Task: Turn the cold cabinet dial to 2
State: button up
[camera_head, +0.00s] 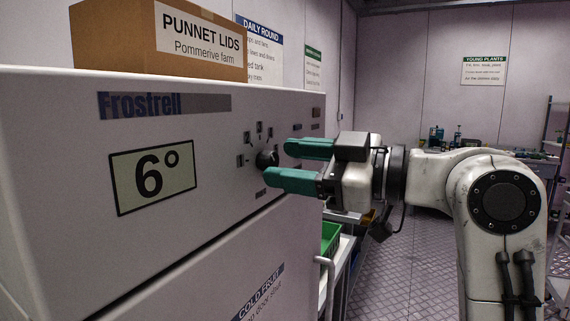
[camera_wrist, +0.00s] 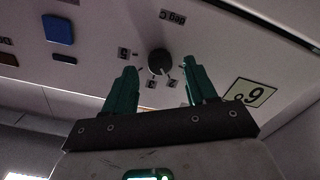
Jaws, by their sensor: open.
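The cold cabinet (camera_head: 60,240) is a pale unit labelled Frostrell, and its display (camera_head: 152,174) reads 6°. The black dial (camera_head: 266,158) is on its front, ringed by small dark marks too small to read in the head view. In the wrist view the dial (camera_wrist: 160,61) sits just beyond and between the green fingertips. My gripper (camera_head: 276,163) is open, its two green fingers apart on either side of the dial. It also shows in the wrist view (camera_wrist: 160,70). I cannot tell whether either finger touches the dial.
A cardboard box (camera_head: 110,35) labelled PUNNET LIDS stands on the cabinet. A green crate (camera_head: 330,238) lies below and behind my gripper, by the cabinet's side. A blue square (camera_wrist: 58,29) is on the panel in the wrist view. The floor at right is open.

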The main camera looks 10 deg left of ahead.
jog(key=b+v, duration=0.1)
jog(key=v, duration=0.8)
